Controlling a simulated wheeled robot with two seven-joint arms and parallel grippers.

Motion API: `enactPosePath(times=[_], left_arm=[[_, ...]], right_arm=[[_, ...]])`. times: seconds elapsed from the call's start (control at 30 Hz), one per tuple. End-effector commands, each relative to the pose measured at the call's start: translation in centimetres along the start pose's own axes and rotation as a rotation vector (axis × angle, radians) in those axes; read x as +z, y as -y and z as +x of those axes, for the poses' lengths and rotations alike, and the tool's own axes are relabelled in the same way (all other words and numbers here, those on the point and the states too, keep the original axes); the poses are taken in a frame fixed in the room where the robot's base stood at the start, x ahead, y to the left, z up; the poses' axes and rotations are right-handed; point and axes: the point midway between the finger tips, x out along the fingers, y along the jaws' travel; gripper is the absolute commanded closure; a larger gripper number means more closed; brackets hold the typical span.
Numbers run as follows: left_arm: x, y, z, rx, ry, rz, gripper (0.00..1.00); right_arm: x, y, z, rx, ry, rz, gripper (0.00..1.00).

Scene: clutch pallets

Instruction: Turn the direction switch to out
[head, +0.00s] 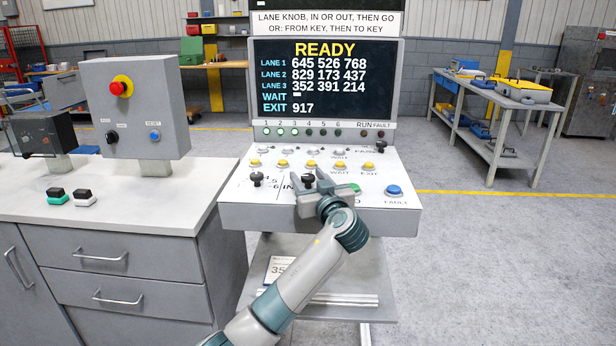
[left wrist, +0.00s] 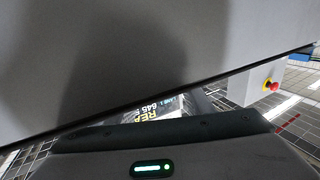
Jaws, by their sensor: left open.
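The direction switch is a small black knob (head: 308,179) on the sloped panel of the console, with "IN" printed to its left. The label to its right is mostly hidden by my gripper. My left gripper (head: 311,190) is at this knob in the head view, its jaws open and its grey fingers just in front of and beside it. I cannot tell whether they touch it. In the left wrist view a large grey surface fills the upper part, and the knob does not show. My right gripper is not in view.
A black lane knob (head: 256,178) sits left of the switch. A green button (head: 355,188) and a blue FAULT button (head: 393,190) are to the right. Yellow buttons line the panel above. The screen (head: 325,78) reads READY. A grey box with a red stop button (head: 121,86) stands left.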

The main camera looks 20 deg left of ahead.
Motion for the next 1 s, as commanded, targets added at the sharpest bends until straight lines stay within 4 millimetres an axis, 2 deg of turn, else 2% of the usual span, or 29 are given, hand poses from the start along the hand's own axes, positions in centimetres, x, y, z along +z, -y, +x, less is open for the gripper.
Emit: enactPosePath(times=[0.37,0.53,1.0], left_arm=[[0.01,0.01,0.35,0.000,0.000,-0.001,0.53],[0.01,0.01,0.34,0.000,0.000,-0.001,0.93],[0.06,0.15,0.36,0.060,0.001,-0.001,0.93]], right_arm=[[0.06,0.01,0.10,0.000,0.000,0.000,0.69],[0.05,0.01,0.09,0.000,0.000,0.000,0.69],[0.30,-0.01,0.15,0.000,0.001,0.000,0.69]])
